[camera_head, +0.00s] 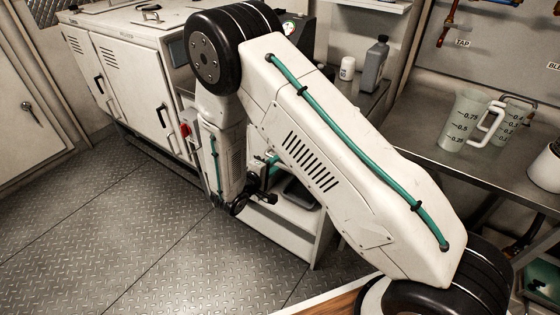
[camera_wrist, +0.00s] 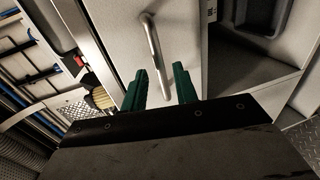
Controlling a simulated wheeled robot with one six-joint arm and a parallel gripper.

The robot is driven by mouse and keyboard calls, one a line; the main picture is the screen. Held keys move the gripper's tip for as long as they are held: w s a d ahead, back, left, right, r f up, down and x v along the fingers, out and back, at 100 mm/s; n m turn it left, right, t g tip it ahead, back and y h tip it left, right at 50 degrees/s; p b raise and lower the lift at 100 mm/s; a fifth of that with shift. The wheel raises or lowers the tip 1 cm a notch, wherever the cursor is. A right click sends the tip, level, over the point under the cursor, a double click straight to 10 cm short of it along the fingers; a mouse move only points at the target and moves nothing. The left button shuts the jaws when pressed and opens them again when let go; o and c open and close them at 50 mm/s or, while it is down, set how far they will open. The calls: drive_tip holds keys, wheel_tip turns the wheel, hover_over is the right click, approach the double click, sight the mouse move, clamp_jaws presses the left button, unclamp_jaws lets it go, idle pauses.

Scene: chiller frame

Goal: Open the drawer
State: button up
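In the wrist view a pale flat front panel (camera_wrist: 187,30) carries a metal bar handle (camera_wrist: 153,45), which looks like the drawer's pull. The handle runs slantwise down the picture. My gripper (camera_wrist: 160,72) is open, with one green finger on each side of the handle's lower end in the picture. I cannot tell whether the fingertips reach the handle's depth, and I see no finger touching it. In the head view my arm hides the handle and most of my gripper, beside a low white unit (camera_head: 285,232).
An open recess (camera_wrist: 245,72) lies right of the panel in the wrist view. Tubes and a brush (camera_wrist: 101,97) are at left. In the head view a white cabinet (camera_head: 130,85) stands at left, a steel counter (camera_head: 420,165) with jugs at right. Chequered floor (camera_head: 140,240) is clear.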

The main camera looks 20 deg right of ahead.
sight(280, 161)
drive_tip(key=x, duration=0.4)
clamp_jaws()
drive_tip(key=shift+s, duration=0.15)
